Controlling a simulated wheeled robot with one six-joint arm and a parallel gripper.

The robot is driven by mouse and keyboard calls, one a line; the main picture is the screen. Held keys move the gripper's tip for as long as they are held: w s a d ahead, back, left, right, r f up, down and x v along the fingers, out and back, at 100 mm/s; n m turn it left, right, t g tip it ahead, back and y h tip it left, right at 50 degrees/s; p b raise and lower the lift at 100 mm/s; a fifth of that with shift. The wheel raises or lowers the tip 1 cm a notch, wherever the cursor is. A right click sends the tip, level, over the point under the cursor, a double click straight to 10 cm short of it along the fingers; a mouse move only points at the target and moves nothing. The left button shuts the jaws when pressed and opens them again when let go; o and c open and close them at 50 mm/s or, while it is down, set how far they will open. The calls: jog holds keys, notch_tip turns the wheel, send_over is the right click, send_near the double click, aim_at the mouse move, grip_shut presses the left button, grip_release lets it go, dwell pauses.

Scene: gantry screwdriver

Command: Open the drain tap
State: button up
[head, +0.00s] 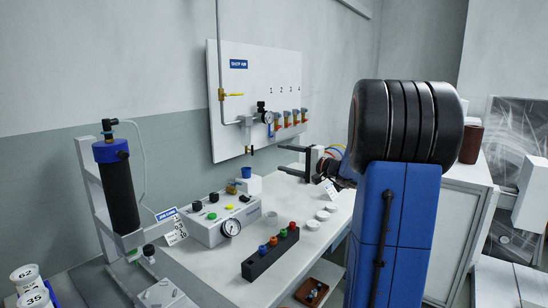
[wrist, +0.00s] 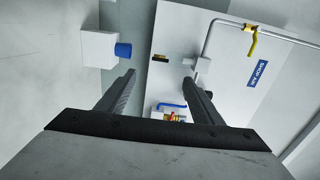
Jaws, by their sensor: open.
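The drain tap appears to be the small dark and brass fitting (head: 250,150) low on the white air panel, below the pipe and gauge. In the wrist view this fitting (wrist: 160,58) shows just beyond and between my fingertips, apart from them. Its handle position is too small to tell. My gripper (head: 282,160) is open and empty, reaching left toward the panel. Its two dark fingers also show in the wrist view (wrist: 160,77). A white block with a blue top (head: 246,173) stands on the bench under the fitting and also shows in the wrist view (wrist: 123,50).
The white panel (head: 235,70) carries a yellow-handled valve (head: 232,95), a gauge (head: 268,117) and several numbered outlets. On the bench (head: 262,222) are a control box (head: 205,230), a dark block with coloured knobs (head: 262,262) and white cups (head: 322,215). A dark cylinder (head: 118,190) stands left.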

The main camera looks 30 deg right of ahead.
jog(key=shift+v, duration=1.8)
